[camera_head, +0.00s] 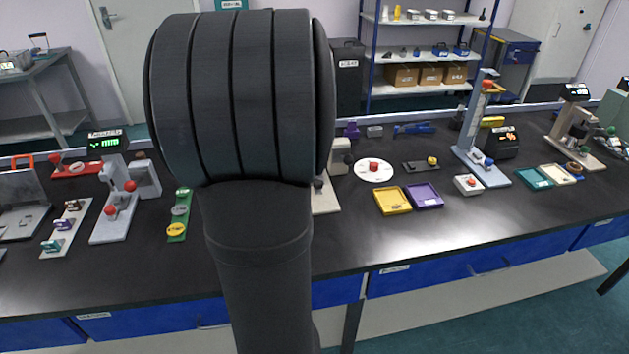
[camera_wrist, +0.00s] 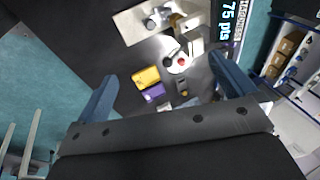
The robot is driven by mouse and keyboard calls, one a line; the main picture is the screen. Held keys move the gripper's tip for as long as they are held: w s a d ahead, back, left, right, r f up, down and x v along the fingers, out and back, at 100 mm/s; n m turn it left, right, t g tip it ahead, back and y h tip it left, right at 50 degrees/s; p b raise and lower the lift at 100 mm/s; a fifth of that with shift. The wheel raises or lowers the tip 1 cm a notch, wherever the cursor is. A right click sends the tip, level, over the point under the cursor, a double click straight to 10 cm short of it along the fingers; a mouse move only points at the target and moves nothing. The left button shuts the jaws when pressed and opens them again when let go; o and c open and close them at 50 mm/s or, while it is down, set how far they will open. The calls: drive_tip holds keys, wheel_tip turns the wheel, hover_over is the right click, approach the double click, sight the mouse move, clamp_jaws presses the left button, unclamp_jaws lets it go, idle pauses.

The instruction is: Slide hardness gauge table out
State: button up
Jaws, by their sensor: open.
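The hardness gauge (camera_wrist: 230,22) shows at the top of the wrist view, with a lit display reading 75 pts. Its pale base plate (camera_wrist: 133,27) lies beside it, with a grey metal round part (camera_wrist: 157,18) on it. In the head view my arm hides most of the gauge; only a strip of the pale base (camera_head: 326,200) and part of the body (camera_head: 340,155) show. My gripper (camera_wrist: 165,71) is open and empty, its two blue-grey fingers wide apart above the bench, touching nothing. The gripper is hidden behind my arm in the head view.
Right of the gauge are a white disc with a red knob (camera_head: 373,169), a yellow tray (camera_head: 393,201) and a purple tray (camera_head: 424,195). The bench front (camera_head: 330,250) is clear.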

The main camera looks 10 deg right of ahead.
drive_tip(key=shift+v, duration=0.9)
drive_tip(key=shift+f, duration=0.25)
drive_tip(key=c, duration=0.6)
drive_tip(key=f+n, duration=0.3)
drive_tip(key=w+d+f+n, duration=0.1)
drive_tip(key=f+n, duration=0.2)
drive_tip(key=f, duration=0.1)
drive_tip(key=w+f+n+h, duration=0.1)
drive_tip(key=f+n, duration=0.2)
drive_tip(key=f, duration=0.1)
drive_tip(key=shift+w+d+g, duration=0.25)
drive_tip(key=shift+d+g, duration=0.15)
drive_tip(key=c, duration=0.5)
drive_tip(key=x, duration=1.7)
drive_tip(key=shift+f, duration=0.2)
drive_tip(key=shift+c, duration=0.2)
clamp_jaws()
